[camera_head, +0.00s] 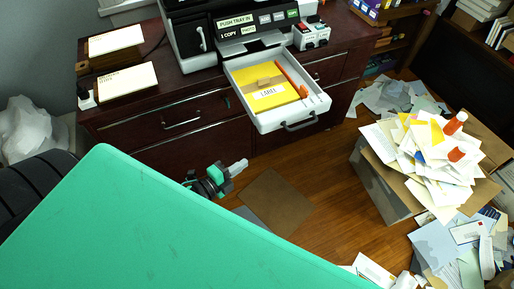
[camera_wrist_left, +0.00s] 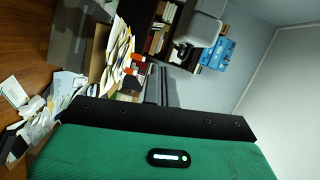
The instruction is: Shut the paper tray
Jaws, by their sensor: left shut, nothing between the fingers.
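The white paper tray (camera_head: 268,125) sticks out of the front of the printer (camera_head: 190,45), over the dark cabinet's front edge. It holds a yellow envelope (camera_head: 285,95) with a "LABEL" tag and an orange pencil-like item (camera_head: 291,80). A dark handle (camera_head: 299,124) is on the tray's front. My left gripper (camera_head: 240,165) is shut and empty, below and to the left of the tray front, apart from it. The tray does not show in the left wrist view. My right gripper is not in view.
A cardboard box (camera_head: 383,185) heaped with papers stands on the floor at the right, with loose papers (camera_head: 445,245) around it. Paper stacks (camera_head: 126,81) lie on the cabinet (camera_head: 200,137) at the left. Bare wooden floor (camera_head: 325,170) lies between the tray and the box.

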